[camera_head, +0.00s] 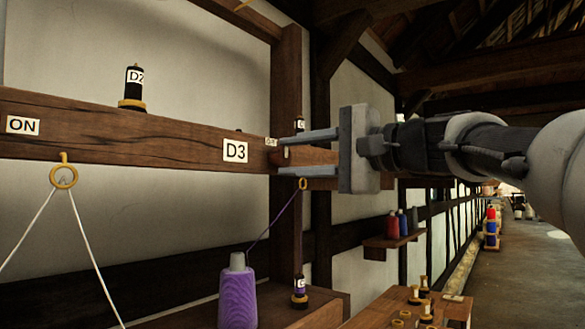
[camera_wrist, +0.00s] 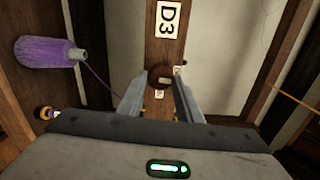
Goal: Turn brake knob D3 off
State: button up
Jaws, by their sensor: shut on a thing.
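The D3 label (camera_head: 235,151) is on the front of the dark wooden beam (camera_head: 120,143). It also shows in the wrist view (camera_wrist: 169,18). Brake knob D3 (camera_wrist: 160,76) is a round brown knob on the beam beside this label. My gripper (camera_wrist: 161,82) is shut on the knob, with one finger on each side of it. In the head view my gripper (camera_head: 290,155) reaches in from the right, and its fingers partly hide the knob. Small white tags sit by the knob; their text and the knob's exact turn are too small to read.
A purple yarn cone (camera_head: 238,295) stands on a shelf below, its thread rising to a brass ring (camera_head: 303,184). A D2 spool (camera_head: 133,88) stands on the beam. An ON label (camera_head: 23,125) and a ring with white cords (camera_head: 64,177) are at left.

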jog(key=shift+n, duration=0.4)
jog(key=o, duration=1)
jog(key=v, duration=1.7)
jog(key=shift+s+d, duration=0.15)
